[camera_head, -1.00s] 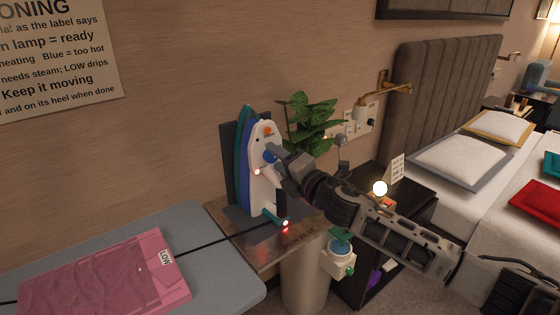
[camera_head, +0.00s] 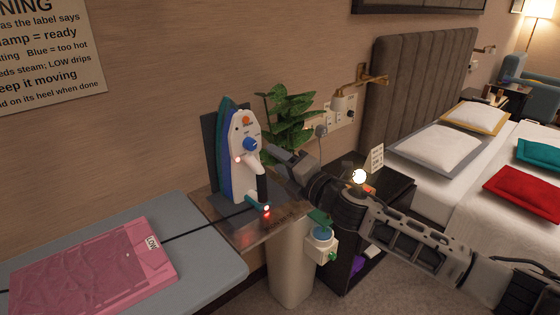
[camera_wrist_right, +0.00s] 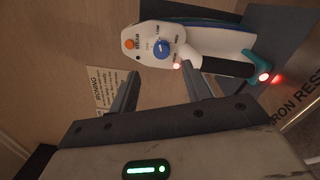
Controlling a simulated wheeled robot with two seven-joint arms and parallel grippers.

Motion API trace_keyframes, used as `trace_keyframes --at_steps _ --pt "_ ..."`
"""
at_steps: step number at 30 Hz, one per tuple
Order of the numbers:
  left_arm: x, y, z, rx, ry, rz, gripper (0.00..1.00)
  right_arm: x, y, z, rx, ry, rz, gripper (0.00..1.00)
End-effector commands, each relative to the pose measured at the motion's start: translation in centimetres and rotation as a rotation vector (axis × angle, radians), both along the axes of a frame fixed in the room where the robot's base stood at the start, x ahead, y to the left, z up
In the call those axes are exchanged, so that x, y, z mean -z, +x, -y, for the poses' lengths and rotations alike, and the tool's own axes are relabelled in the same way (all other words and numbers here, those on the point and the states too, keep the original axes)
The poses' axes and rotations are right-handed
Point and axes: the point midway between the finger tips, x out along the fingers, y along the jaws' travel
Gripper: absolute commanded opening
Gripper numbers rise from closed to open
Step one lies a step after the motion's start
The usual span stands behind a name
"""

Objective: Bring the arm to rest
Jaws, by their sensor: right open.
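The white and blue iron (camera_head: 243,140) stands upright on its heel on the iron rest (camera_head: 226,220). Its blue dial, dark handle and a red light near its base show. The iron (camera_wrist_right: 160,38) also fills the upper middle of the right wrist view. My right gripper (camera_head: 280,160) is just to the right of the iron in the head view. Its two fingers (camera_wrist_right: 160,88) are apart, with nothing held between them, and the iron lies beyond the tips. My left gripper is not in view.
A grey ironing board (camera_head: 200,265) with a folded pink cloth (camera_head: 95,270) is at lower left. A plant (camera_head: 288,125) stands behind my right gripper. A bed (camera_head: 450,185) lies further right.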

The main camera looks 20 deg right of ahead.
Motion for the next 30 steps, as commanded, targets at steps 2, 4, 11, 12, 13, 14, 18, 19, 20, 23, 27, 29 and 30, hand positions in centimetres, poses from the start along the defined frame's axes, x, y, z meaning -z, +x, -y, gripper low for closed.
trace_keyframes --at_steps 2,4,11,12,13,14,18,19,20,23,27,29,30 --pt "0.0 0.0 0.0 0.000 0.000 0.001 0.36 0.0 0.0 0.0 0.000 0.000 0.000 0.48" --pt "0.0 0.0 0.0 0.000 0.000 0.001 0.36 0.0 0.0 0.0 0.000 0.000 0.000 0.48" --pt "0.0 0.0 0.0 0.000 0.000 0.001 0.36 1.5 -0.7 -0.6 -0.003 0.053 -0.042 0.48" --pt "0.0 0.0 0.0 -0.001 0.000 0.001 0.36 2.7 -1.3 -1.1 -0.004 0.101 -0.078 0.48" --pt "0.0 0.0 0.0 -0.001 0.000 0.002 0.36 3.8 -1.9 -1.5 -0.002 0.149 -0.114 0.48" --pt "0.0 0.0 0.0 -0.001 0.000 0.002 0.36 5.1 -2.7 -2.0 0.000 0.205 -0.156 0.48" --pt "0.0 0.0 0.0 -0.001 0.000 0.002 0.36 12.3 -8.1 -4.1 0.060 0.571 -0.419 0.48" --pt "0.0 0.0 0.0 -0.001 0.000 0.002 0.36 13.9 -9.6 -4.4 0.086 0.659 -0.479 0.48" --pt "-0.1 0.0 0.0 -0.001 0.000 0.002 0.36 15.4 -11.0 -4.6 0.114 0.746 -0.537 0.48" --pt "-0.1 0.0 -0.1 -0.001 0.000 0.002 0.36 20.0 -16.2 -4.9 0.236 1.027 -0.720 0.48" --pt "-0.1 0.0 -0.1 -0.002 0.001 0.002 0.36 24.9 -23.4 -4.5 0.445 1.360 -0.907 0.48" --pt "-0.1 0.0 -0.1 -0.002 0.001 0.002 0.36 26.4 -26.1 -4.1 0.530 1.467 -0.958 0.48" --pt "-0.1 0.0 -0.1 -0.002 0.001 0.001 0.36 27.1 -27.6 -3.9 0.580 1.526 -0.982 0.48"
